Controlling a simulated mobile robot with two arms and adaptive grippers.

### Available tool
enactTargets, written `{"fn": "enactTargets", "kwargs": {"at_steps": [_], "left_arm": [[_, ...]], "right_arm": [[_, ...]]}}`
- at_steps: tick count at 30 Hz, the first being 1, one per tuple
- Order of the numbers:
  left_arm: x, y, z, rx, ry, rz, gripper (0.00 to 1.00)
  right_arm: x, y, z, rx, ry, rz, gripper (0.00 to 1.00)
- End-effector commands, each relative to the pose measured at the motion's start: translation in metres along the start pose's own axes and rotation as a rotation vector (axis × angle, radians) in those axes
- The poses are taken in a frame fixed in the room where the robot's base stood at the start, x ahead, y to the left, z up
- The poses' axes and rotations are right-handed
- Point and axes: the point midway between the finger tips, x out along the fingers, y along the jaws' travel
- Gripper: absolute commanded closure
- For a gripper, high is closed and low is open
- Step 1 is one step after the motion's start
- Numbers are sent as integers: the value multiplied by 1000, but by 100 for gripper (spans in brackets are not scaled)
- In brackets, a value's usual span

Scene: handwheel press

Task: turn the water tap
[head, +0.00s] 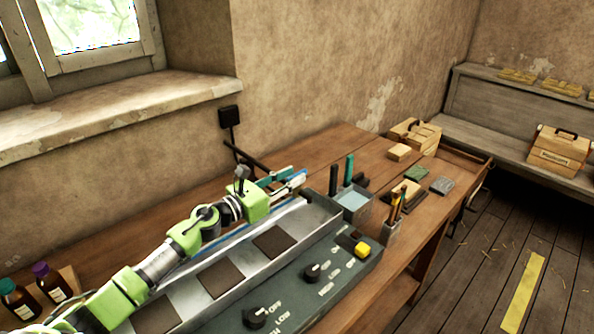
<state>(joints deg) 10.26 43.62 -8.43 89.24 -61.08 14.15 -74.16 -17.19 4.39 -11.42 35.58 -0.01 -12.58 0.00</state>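My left arm comes in from the lower left, and my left gripper (283,183) is over the far end of the long grey tray. Its fingers point right, towards a small grey basin (352,199) with pale blue inside. They are small and overlap with teal and white parts, so I cannot tell whether they are open or shut. I cannot make out a water tap for certain. A thin dark rod (246,157) slants down from the wall behind the gripper, partly hidden by it. My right gripper is not in view.
The long tray (328,213) holds dark squares. In front is a control panel (291,299) with black knobs and a yellow button (362,249). A pencil holder (392,232) and wooden blocks (399,152) stand right. Bottles (51,284) stand lower left. A wall bounds the back.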

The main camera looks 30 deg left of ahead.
Motion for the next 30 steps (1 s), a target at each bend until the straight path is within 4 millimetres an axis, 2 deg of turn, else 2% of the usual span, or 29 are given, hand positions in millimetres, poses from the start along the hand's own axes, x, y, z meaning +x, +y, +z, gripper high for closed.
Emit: {"fn": "enactTargets", "kwargs": {"at_steps": [3,7,18,21,30], "left_arm": [[14,1,1,-4,-2,2,75],[22,0,1,-3,-1,0,75],[26,0,-1,-1,0,0,75],[26,0,0,-1,0,0,100],[26,0,1,-1,0,7,100]], "right_arm": [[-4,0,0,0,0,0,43],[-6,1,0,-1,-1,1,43],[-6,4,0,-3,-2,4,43],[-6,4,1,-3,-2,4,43],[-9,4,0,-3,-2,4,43]]}}
